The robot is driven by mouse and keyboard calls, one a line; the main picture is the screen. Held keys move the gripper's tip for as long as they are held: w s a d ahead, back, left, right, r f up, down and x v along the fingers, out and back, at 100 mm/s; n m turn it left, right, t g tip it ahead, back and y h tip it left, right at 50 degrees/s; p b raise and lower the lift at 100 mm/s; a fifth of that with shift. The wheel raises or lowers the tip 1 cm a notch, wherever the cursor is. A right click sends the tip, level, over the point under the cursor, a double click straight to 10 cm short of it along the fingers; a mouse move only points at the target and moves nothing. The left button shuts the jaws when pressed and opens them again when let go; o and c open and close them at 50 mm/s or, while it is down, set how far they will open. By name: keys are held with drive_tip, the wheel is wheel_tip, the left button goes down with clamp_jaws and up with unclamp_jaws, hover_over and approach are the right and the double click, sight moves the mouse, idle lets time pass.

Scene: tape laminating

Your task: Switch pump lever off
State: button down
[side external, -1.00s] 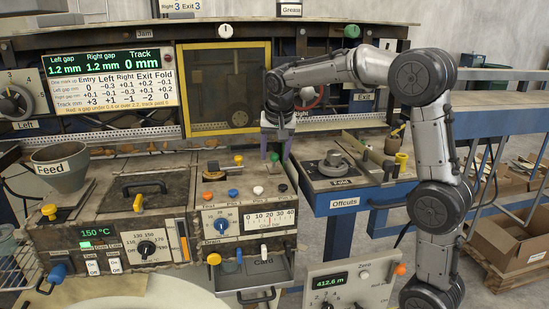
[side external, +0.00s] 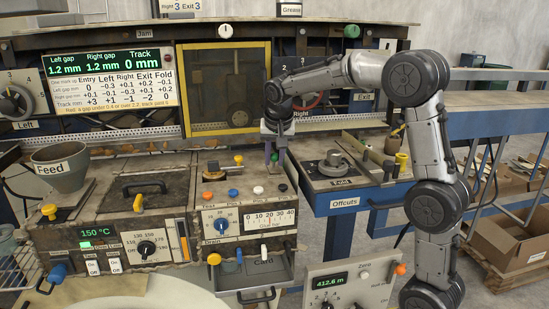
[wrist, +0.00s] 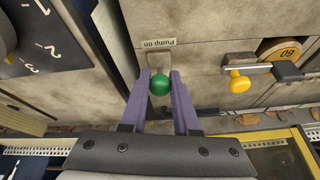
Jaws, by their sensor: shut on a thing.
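The pump lever (wrist: 160,84) has a round green knob on a short metal mount. A small label reading "Pump on" sits beside it in the wrist view. My gripper (wrist: 161,80) has its two purple fingers on either side of the green knob, shut on it. In the side external view my gripper (side external: 274,163) points down at the back right of the machine top, and the green knob (side external: 274,157) shows between the fingers.
A yellow-knobbed lever (wrist: 240,84) stands close by in the wrist view. Coloured buttons (side external: 233,193) line the panel in front of my gripper. The fold unit (side external: 335,165) stands to the right, and a yellow-framed window (side external: 227,90) rises behind.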

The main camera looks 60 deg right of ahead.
sight(273, 167)
drive_tip(key=shift+w, duration=0.1)
drive_tip(key=shift+w+d+r+g+y, duration=0.1)
drive_tip(key=shift+w+d+g+y, duration=0.25)
drive_tip(key=shift+g+y, duration=0.35)
drive_tip(key=shift+w+d+g+y, duration=0.15)
drive_tip(key=shift+d+g+y, duration=0.05)
drive_tip(key=shift+g+y, duration=0.3)
drive_tip(key=shift+w+d+g+y, duration=0.1)
drive_tip(key=shift+d+g+y, duration=0.05)
drive_tip(key=shift+g+y, duration=0.35)
drive_tip(key=shift+r, duration=0.1)
drive_tip(key=c, duration=0.7)
unclamp_jaws()
drive_tip(key=shift+o, duration=0.2)
wheel_tip(273, 167, up, 7)
drive_tip(key=shift+r, duration=0.2)
